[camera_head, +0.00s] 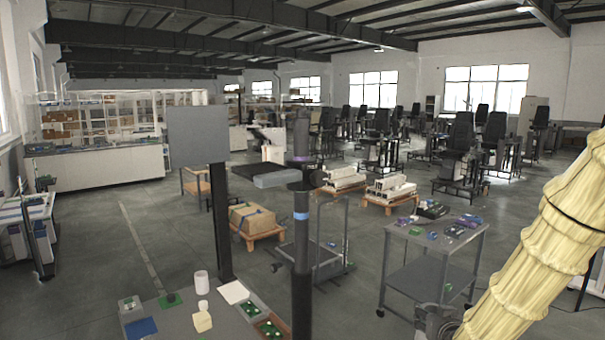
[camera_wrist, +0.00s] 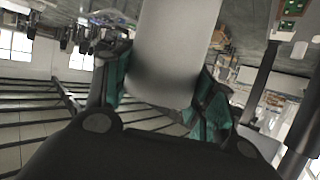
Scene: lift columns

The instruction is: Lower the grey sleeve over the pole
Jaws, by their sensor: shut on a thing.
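My gripper (camera_wrist: 165,100) has its teal-padded fingers on both sides of the smooth light grey sleeve (camera_wrist: 172,45), shut on it. The sleeve runs out of the top of the wrist view, so its far end is hidden. The head view does not clearly show the sleeve or my fingers. A dark upright pole (camera_head: 302,250) with a blue band and a purple band stands in the middle of the head view. A dark post shows at the right of the wrist view (camera_wrist: 262,82), apart from the sleeve; I cannot tell whether it is this pole.
A second dark column with a grey panel (camera_head: 197,136) stands left of the pole. A low bench (camera_head: 180,322) holds a white cup (camera_head: 202,283) and circuit boards. A grey cart (camera_head: 430,284) stands right. My yellow-covered arm fills the right edge. Open floor lies at left.

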